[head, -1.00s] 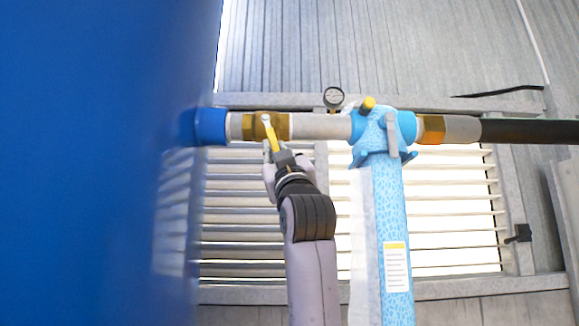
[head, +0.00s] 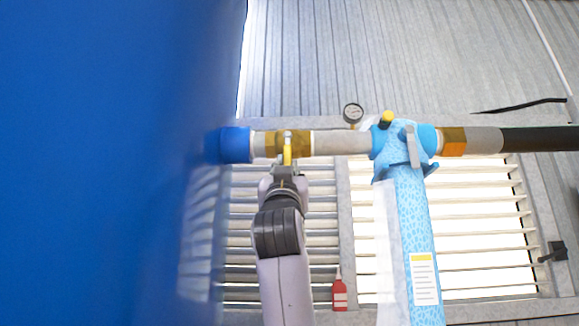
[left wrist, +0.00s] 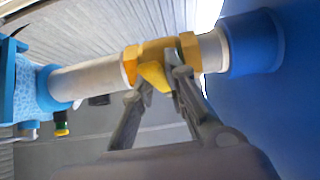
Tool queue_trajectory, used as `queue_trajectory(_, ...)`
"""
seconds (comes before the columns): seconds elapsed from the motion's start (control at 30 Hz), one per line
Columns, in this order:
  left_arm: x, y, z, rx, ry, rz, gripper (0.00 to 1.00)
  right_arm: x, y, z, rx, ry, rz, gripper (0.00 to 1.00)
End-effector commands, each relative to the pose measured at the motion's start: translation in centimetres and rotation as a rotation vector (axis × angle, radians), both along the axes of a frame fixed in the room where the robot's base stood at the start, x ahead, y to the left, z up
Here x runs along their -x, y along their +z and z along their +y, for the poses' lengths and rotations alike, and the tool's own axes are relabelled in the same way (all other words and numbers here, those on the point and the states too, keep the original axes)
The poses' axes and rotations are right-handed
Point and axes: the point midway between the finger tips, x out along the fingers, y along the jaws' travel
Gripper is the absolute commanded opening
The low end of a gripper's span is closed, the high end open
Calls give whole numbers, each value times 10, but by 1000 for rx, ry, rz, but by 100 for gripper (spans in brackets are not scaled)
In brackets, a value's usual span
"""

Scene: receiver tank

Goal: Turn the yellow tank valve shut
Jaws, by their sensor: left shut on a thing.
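The tank valve is a brass body (head: 300,144) on the pale pipe, beside the blue fitting of the blue tank (head: 110,160). Its yellow lever (head: 287,153) points down, across the pipe, in the head view. My left gripper (head: 287,172) reaches up from below and is shut on the yellow lever. In the left wrist view the two fingers (left wrist: 162,82) close around the yellow lever (left wrist: 155,75), below the brass body (left wrist: 160,50). The fingers hide part of the lever. My right gripper is not in view.
A light-blue patterned filter (head: 410,230) with a grey lever (head: 411,145) hangs right of the valve. A round gauge (head: 353,113) sits above the pipe. A black hose (head: 540,139) runs right. A red bottle (head: 340,293) stands below, by the louvred window.

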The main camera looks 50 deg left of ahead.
Motion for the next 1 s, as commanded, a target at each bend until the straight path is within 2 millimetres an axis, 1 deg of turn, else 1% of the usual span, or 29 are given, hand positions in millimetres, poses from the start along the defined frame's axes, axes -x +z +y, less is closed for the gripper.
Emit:
queue_trajectory(0.1,1,2,0,-2,2,-3,0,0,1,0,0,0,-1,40)
queue_trajectory(0.13,1,2,0,-2,2,-3,15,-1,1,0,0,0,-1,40)
queue_trajectory(0.23,1,2,0,-2,2,-3,22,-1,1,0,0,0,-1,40)
queue_trajectory(0.53,1,0,0,-1,1,-2,22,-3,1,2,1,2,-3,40)
queue_trajectory(0.67,4,-4,-4,-2,1,-4,22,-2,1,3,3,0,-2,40)
queue_trajectory(0.77,10,-13,-11,-3,1,-3,22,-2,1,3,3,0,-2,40)
queue_trajectory(1.0,32,-45,-36,-4,0,-3,22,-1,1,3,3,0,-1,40)
